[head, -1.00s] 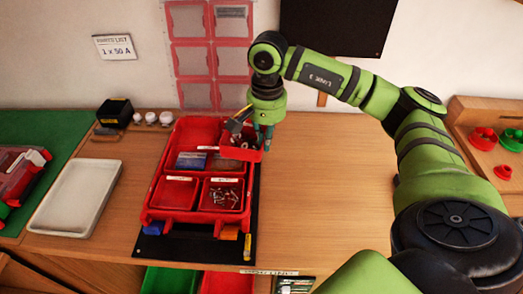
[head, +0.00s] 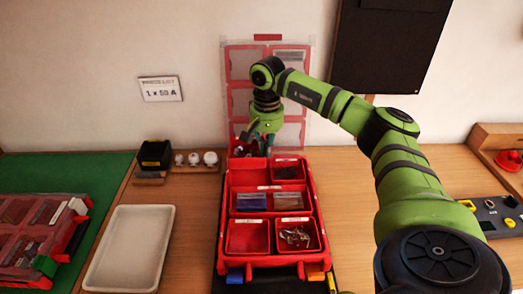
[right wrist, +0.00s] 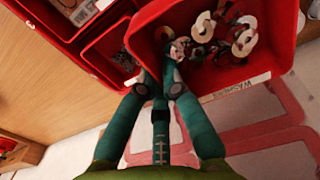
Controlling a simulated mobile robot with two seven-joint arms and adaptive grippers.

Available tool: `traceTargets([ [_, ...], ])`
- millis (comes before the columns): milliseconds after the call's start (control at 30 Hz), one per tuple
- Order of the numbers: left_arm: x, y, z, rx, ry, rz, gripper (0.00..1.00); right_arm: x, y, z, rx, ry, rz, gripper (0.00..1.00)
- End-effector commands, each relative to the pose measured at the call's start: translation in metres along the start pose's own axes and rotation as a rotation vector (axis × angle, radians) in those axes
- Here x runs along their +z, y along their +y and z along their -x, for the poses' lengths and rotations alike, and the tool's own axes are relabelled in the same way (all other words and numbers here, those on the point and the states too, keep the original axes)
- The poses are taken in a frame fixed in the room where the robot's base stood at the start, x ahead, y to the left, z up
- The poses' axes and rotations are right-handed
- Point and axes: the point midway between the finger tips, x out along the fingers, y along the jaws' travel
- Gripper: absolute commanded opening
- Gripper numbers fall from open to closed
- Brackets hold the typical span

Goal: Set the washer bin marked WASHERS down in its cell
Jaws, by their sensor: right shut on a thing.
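The red washer bin (head: 237,151) is held over the back left of the red case (head: 224,235) in the head view. In the right wrist view the bin (right wrist: 143,32) holds several pale and dark washers, and its label reads WASHERS upside down. My right gripper (head: 262,146) is shut on the bin's wall, and its teal fingers (right wrist: 158,82) show there. The back-left cell (head: 246,174) looks empty just in front of the bin. I cannot tell how high the bin is above the case. My left gripper is not in view.
Other cells hold a dark-filled bin (head: 287,171), a blue-filled bin (head: 250,202) and a screw bin (head: 296,236). A pale tray (head: 130,248) lies left of the case. A black box (head: 155,154) and white knobs stand behind. A clear-lidded case (head: 40,230) sits on the green mat.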

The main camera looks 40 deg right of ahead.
Motion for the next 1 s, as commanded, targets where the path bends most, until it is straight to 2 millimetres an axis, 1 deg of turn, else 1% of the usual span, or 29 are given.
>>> traceTargets([
  [200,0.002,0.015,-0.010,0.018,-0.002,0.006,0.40,0.000,0.000,-0.012,0.000,0.000,0.000,0.00],
  [300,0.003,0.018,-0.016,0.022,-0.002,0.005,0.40,0.000,0.000,-0.019,0.000,0.000,0.000,0.00],
  [600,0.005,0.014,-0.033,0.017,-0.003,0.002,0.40,0.001,0.000,-0.038,0.000,0.000,0.000,0.00],
  [1000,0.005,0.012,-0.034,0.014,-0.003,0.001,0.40,0.001,0.000,-0.041,0.000,0.000,-0.001,0.00],
])
